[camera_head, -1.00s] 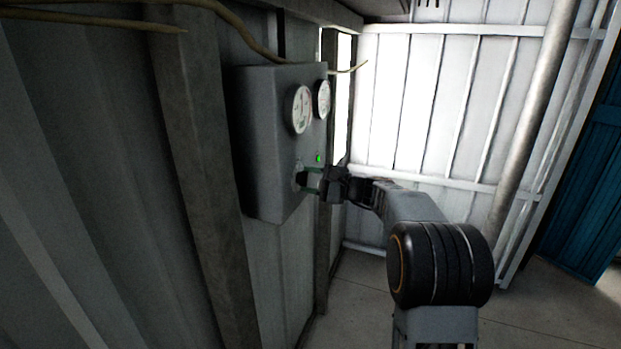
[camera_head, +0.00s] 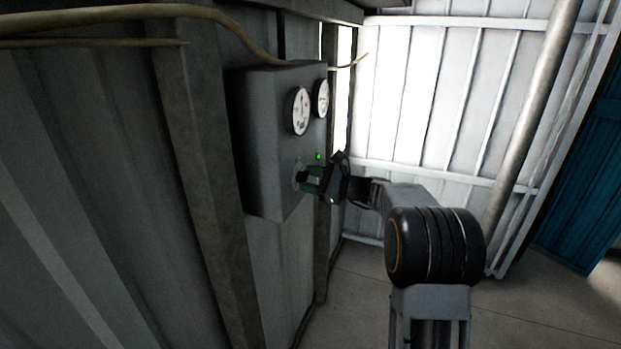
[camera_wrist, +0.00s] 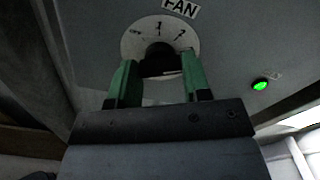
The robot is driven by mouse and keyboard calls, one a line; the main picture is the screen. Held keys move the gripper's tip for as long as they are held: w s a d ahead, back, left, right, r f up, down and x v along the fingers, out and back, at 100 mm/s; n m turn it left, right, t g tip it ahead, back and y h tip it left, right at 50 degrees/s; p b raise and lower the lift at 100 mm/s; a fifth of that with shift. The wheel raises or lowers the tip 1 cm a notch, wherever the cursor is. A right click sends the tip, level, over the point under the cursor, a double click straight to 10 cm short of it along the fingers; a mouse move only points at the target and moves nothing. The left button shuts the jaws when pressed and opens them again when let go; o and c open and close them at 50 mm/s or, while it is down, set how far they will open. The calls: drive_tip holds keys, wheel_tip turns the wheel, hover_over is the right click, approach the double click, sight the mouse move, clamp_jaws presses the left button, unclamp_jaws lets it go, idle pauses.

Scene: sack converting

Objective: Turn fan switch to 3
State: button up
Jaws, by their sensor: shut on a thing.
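The fan switch is a black knob (camera_wrist: 158,52) on a round white dial plate (camera_wrist: 136,38) under a FAN label (camera_wrist: 180,8), on the grey control box (camera_head: 262,140). Dial markings show above the knob in the wrist view; which one it points to I cannot tell. My gripper (camera_wrist: 160,68) has its green fingers on either side of the knob and is shut on it. In the head view my gripper (camera_head: 310,181) reaches the box face from the right, tilted, and the knob is partly hidden by the fingers.
Two round gauges (camera_head: 301,111) sit above the switch on the box. A lit green lamp (camera_wrist: 260,84) is beside the dial. A post (camera_head: 196,130) and cables (camera_head: 130,11) run along the wall left of the box. Open floor (camera_head: 540,310) lies to the right.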

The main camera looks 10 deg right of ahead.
idle(0.4)
drive_tip(key=o, duration=0.9)
drive_tip(key=b+v, duration=0.3)
drive_tip(key=v, duration=1.1)
